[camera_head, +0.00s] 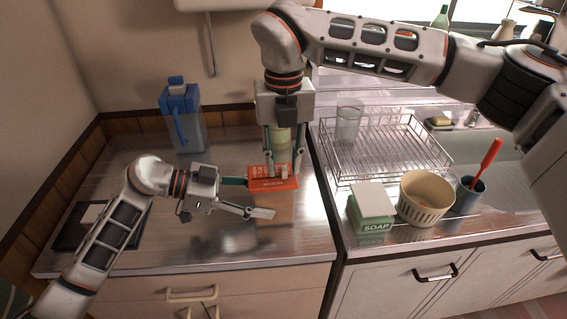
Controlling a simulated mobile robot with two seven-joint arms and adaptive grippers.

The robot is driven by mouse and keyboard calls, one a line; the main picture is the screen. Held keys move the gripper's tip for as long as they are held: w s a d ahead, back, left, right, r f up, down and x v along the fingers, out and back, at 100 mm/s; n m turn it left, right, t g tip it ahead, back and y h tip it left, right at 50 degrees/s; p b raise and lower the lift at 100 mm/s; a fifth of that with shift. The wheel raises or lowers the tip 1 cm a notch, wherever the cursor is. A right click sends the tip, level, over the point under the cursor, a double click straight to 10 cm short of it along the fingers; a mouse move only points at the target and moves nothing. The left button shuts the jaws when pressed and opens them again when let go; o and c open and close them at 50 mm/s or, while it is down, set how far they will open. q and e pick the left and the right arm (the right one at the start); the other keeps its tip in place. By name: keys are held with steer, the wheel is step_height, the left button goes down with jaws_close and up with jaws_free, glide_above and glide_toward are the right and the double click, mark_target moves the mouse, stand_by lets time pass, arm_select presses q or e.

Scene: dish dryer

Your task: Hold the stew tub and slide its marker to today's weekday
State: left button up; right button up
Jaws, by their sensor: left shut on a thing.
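The stew tub is the low red box (262,184) near the right end of the left counter, with small pale lettering on its front. A small pale piece (284,172), probably its marker, sits on top. My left gripper (254,198) is shut on the tub from the left, one finger in front and the other at its back left. My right gripper (283,172) points down over the tub. Its fingers are spread apart on either side of the pale piece, apparently empty. The weekday marks are too small to read.
A pale green jar (281,137) stands behind the tub, partly hidden by my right gripper. A blue-topped jug (187,125) stands at the back. To the right are a wire rack (385,150), a soap box (370,210), a cream basket (425,200) and a blue cup (468,196).

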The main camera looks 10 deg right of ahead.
mark_target(284, 168)
arm_select(q)
steer(key=shift+r, duration=0.15)
arm_select(e)
step_height(284, 168, up, 11)
steer(key=shift+r, duration=0.1)
stand_by(0.6)
arm_select(q)
steer(key=o, duration=1.8)
steer(key=shift+c, duration=0.2)
